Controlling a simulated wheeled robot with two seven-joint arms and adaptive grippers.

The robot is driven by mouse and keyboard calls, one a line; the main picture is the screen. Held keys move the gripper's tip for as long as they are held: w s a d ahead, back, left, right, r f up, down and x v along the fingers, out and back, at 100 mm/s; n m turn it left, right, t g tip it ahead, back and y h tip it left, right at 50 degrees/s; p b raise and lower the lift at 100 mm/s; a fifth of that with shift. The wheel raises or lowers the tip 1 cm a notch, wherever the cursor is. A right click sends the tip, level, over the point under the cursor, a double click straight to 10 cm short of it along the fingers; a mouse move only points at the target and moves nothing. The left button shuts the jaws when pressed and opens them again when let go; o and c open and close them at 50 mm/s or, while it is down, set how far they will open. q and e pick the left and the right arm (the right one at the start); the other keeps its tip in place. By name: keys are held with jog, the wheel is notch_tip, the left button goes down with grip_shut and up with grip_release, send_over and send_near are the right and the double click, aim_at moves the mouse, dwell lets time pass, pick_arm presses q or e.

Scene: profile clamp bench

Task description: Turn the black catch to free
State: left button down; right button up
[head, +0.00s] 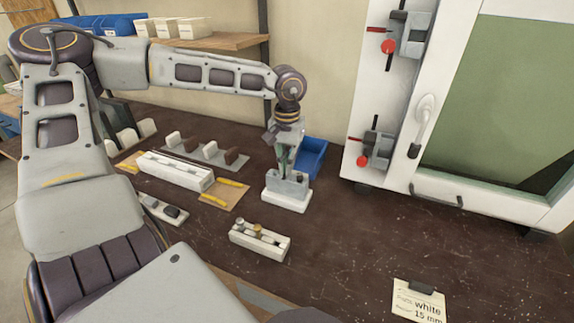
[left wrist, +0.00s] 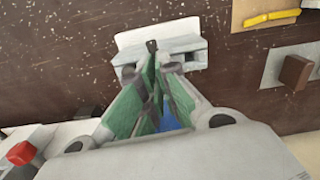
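A small fixture with a white base (head: 286,198) and a grey block stands on the dark bench, below my left gripper (head: 284,162). In the left wrist view the fixture (left wrist: 160,42) lies just beyond the fingertips. A small black upright piece, which looks like the catch (left wrist: 151,46), shows there in line with the gap between the green-padded fingers (left wrist: 152,72). The fingers come close together around its near end; whether they touch or grip it I cannot tell. In the head view the gripper points down and largely hides the catch. My right gripper is not in view.
A blue bin (head: 310,157) stands just behind the fixture. A white slotted block (head: 260,241) sits in front, and a long white block (head: 175,170) lies to the left. A white-framed cabinet (head: 482,205) with red-knobbed clamps stands right. The right foreground is mostly clear around a label card (head: 418,302).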

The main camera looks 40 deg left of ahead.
pick_arm(q)
jog(key=shift+m, duration=0.6)
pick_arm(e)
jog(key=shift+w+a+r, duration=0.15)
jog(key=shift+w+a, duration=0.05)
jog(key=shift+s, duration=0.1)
pick_arm(q)
jog(key=c, duration=1.7)
grip_release()
jog(key=shift+r, duration=0.1)
jog(key=shift+r, duration=0.5)
notch_tip(320, 180, up, 11)
jog(key=shift+f, duration=0.1)
